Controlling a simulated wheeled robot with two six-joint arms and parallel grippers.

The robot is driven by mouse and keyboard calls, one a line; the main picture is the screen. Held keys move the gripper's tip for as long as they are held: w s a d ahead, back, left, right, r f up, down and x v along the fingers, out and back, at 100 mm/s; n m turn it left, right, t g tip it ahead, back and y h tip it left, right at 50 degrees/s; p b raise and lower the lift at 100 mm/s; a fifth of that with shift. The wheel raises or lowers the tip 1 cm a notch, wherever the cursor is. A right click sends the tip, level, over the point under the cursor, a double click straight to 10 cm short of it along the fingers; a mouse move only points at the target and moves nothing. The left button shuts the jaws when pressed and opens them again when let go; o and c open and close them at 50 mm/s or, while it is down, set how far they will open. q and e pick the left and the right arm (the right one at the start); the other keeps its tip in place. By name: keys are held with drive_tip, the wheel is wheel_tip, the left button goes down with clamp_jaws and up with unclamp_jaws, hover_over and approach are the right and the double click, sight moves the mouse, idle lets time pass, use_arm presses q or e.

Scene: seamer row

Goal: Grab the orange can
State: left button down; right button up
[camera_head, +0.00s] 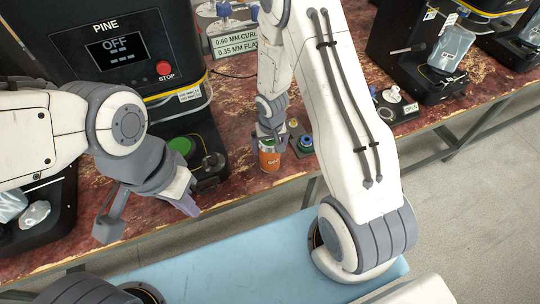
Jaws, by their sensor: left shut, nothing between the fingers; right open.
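The orange can (269,161) stands on the red-brown worn bench top near its front edge, right of the PINE machine. My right gripper (270,142) reaches down over the can from above, open, with its fingers at the can's upper part. Whether the fingers touch the can cannot be told, and the can's top is hidden by the gripper. My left gripper (186,203) is shut and empty, held in front of the bench, left of the can.
The PINE machine (115,48) with a red stop button stands at left. A small green-and-blue item (305,144) lies close right of the can. Signs (236,41) stand behind. Another black machine (415,45) is at upper right. A light-blue surface (230,262) lies in front.

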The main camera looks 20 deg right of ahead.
wheel_tip(320, 180, down, 3)
drive_tip(key=shift+w+r+b, duration=0.1)
drive_tip(key=shift+w+b, duration=0.05)
drive_tip(key=shift+b, duration=0.4)
use_arm(q)
wheel_tip(320, 180, down, 2)
use_arm(e)
clamp_jaws()
drive_tip(key=shift+r, duration=0.1)
use_arm(q)
drive_tip(key=shift+r, duration=0.15)
use_arm(e)
drive_tip(key=shift+r, duration=0.1)
